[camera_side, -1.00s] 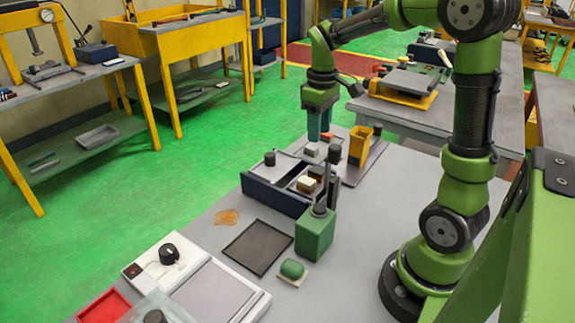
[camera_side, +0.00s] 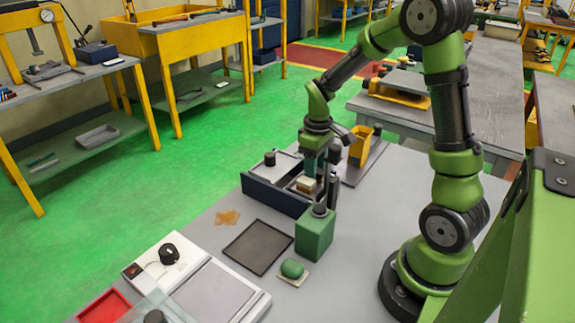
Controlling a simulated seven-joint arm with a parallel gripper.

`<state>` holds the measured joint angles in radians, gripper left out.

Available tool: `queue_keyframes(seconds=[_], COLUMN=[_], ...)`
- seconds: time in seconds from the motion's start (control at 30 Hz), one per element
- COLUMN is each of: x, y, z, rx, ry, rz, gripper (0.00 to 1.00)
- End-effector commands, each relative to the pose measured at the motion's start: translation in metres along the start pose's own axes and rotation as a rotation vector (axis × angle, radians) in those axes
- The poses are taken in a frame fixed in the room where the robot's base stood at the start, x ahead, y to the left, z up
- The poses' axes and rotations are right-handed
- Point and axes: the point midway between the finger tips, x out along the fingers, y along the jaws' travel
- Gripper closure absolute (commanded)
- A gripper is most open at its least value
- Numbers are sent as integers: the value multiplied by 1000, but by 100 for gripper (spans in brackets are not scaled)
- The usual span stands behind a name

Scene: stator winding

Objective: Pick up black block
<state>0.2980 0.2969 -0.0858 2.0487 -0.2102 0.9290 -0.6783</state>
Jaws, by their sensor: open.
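My gripper (camera_side: 313,168) is open and points down over the right compartments of a dark blue box (camera_side: 272,196). Its teal fingers are small and partly behind a dark upright post (camera_side: 331,185). A cream-coloured block (camera_side: 305,184) lies in the box below the fingers. I cannot clearly make out a black block; dark shapes beside the cream block are too small and partly hidden to tell apart. A short black knob (camera_side: 269,158) stands on the box's grey lid at the left.
A dark flat tray (camera_side: 258,247), a green rounded piece (camera_side: 292,269) and a white scale-like device (camera_side: 215,290) lie nearer. A yellow holder (camera_side: 361,147) stands behind right.

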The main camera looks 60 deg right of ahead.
Motion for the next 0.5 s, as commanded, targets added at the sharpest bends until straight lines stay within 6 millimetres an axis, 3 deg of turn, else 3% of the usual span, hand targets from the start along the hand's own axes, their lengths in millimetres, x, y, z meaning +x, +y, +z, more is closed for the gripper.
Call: queue_keyframes(seconds=[0.1,0.37,0.5], x=[0,0,-1], y=[0,0,0], z=[0,0,0], rx=[0,0,0], ry=[0,0,0], rz=[0,0,0], gripper=[58,98,100])
